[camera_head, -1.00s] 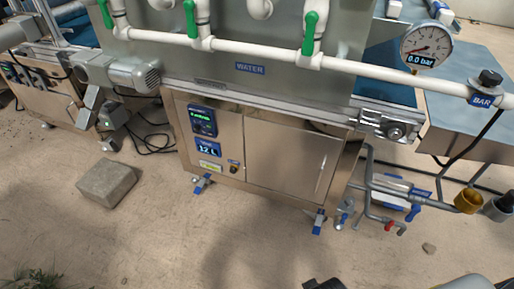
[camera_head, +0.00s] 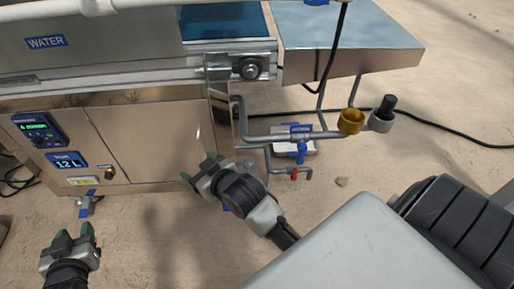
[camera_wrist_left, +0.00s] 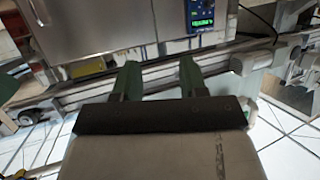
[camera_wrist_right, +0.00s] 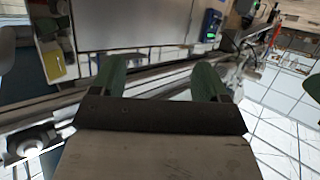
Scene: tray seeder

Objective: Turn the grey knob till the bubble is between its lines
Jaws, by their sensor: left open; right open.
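I cannot pick out a knob that is clearly grey. A round dark-centred knob (camera_head: 250,68) sits on the bracket at the machine's right end. A small yellowish strip (camera_head: 82,181) on the front panel could be a level, but no bubble or lines can be made out. My left gripper (camera_head: 75,237) is open and empty, low in front of the panel; its fingers also show in the left wrist view (camera_wrist_left: 160,80). My right gripper (camera_head: 198,168) is open and empty before the cabinet door, apart from both; it also shows in the right wrist view (camera_wrist_right: 160,82).
A small dark knob (camera_head: 109,173) sits beside the strip, below two displays. Grey pipes (camera_head: 270,138) with a blue valve (camera_head: 300,150) and a red tap (camera_head: 294,174) stick out at right. A cable crosses the floor.

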